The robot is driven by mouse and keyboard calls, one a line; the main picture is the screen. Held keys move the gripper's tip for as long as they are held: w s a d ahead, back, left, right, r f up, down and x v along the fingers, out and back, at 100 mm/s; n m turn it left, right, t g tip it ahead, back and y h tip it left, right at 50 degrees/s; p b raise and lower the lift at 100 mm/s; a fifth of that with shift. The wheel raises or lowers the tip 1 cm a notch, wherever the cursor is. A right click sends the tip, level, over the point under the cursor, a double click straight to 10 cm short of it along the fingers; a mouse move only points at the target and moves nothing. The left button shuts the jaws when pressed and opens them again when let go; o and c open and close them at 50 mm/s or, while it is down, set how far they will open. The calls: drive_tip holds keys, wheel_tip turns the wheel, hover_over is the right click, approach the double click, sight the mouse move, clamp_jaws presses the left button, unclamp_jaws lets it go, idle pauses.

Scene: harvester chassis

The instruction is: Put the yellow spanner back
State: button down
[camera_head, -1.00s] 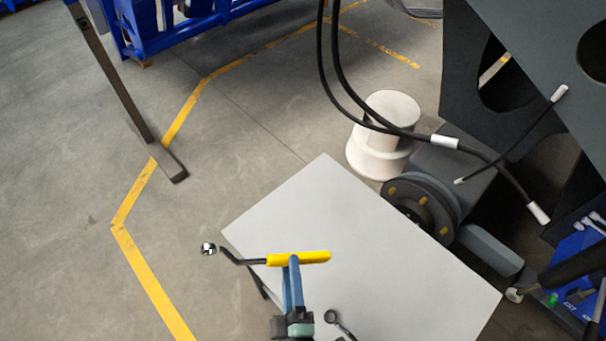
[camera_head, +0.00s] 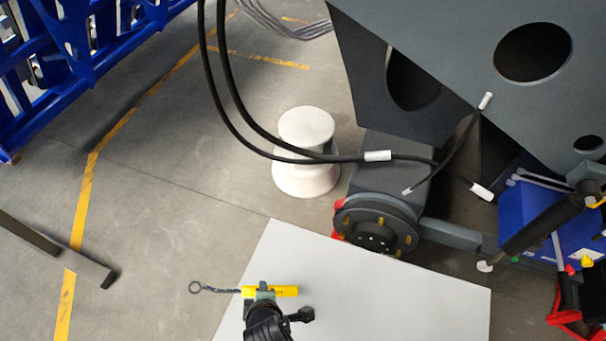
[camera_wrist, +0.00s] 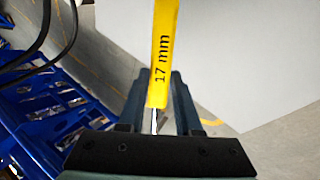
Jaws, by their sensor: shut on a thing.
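The yellow spanner (camera_head: 284,291) is in my gripper (camera_head: 264,290), held over the light grey table top (camera_head: 380,300) in the head view. Its dark shaft and ring end point left, past the table's left edge. In the wrist view its yellow handle (camera_wrist: 163,50) reads "17 mm" and runs up out of the picture from between my gripper fingers (camera_wrist: 160,95). My gripper is shut on the spanner. A blue box (camera_head: 540,220) stands at the right, partly hidden by a dark cylinder.
A white spool (camera_head: 306,150) stands behind the table. The dark chassis (camera_head: 440,60) with a wheel hub (camera_head: 376,228) fills the right side, and black hoses (camera_head: 225,80) hang across.

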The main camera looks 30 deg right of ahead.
drive_tip(key=s+d+r+m+g+y+p, duration=0.1)
drive_tip(key=s+d+r+m+g+p, duration=0.1)
drive_tip(key=s+d+g, duration=0.4)
drive_tip(key=shift+s+r+m+g, duration=0.3)
drive_tip(key=shift+s+m, duration=0.1)
drive_tip(key=shift+s, duration=0.7)
drive_tip(key=shift+r+p, duration=0.1)
drive_tip(key=shift+p, duration=0.25)
wheel_tip(320, 180, down, 8)
drive_tip(key=b, duration=0.5)
drive_tip(key=c, duration=0.5)
unclamp_jaws()
